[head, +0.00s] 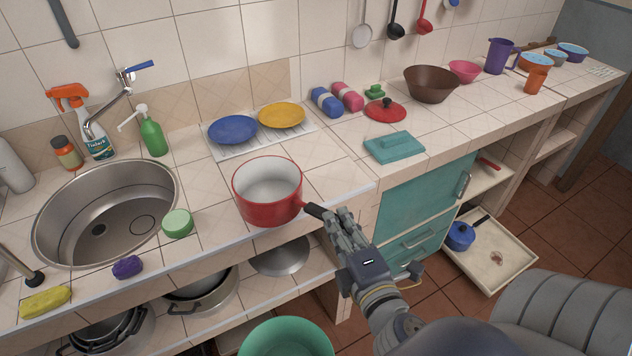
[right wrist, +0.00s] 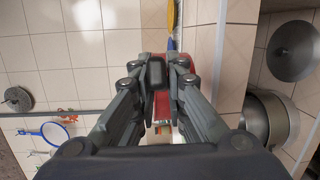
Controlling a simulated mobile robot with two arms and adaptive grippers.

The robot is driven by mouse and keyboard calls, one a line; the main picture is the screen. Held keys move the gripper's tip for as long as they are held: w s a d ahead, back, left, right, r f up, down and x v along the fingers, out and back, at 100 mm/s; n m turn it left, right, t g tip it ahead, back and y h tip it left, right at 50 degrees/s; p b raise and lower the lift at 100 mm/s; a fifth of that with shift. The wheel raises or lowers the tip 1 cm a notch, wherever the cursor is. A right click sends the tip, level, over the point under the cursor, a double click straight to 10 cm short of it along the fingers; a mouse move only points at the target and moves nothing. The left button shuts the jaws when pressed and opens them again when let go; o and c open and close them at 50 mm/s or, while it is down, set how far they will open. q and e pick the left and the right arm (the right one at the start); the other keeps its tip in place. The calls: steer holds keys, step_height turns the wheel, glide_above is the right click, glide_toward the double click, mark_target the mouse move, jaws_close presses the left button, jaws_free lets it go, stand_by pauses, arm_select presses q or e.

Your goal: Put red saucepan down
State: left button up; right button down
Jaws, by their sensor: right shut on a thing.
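The red saucepan (head: 270,208), white inside and empty, is upright at the front part of the tiled counter (head: 330,178), right of the sink. I cannot tell whether its base touches the tiles. My right gripper (head: 329,219) is shut on its black handle, which points right and toward me past the counter's front edge. In the right wrist view, the fingers (right wrist: 156,76) close around the dark handle, and a strip of the red saucepan (right wrist: 161,104) shows behind them. My left gripper is not in view.
Behind the saucepan, a rack (head: 262,143) holds a blue plate (head: 232,129) and a yellow plate (head: 282,115). A green sponge tub (head: 177,223) stands left, beside the sink (head: 60,222). Tiles between saucepan and board are clear.

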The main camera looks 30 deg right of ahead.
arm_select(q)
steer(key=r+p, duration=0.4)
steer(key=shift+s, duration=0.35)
arm_select(e)
steer(key=w+d+f, duration=0.2)
steer(key=w+d, duration=0.1)
steer(key=w, duration=0.3)
steer(key=w+d+f, duration=0.2)
steer(key=w+d, duration=0.2)
steer(key=w, duration=0.3)
steer(key=shift+d+f, duration=0.15)
steer(key=shift+f, duration=0.25)
steer(key=shift+f, duration=0.15)
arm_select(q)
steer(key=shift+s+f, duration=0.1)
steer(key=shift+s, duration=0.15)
arm_select(e)
steer(key=c, duration=1.6)
jaws_free()
steer(key=shift+s, duration=0.1)
steer(key=shift+c, duration=0.2)
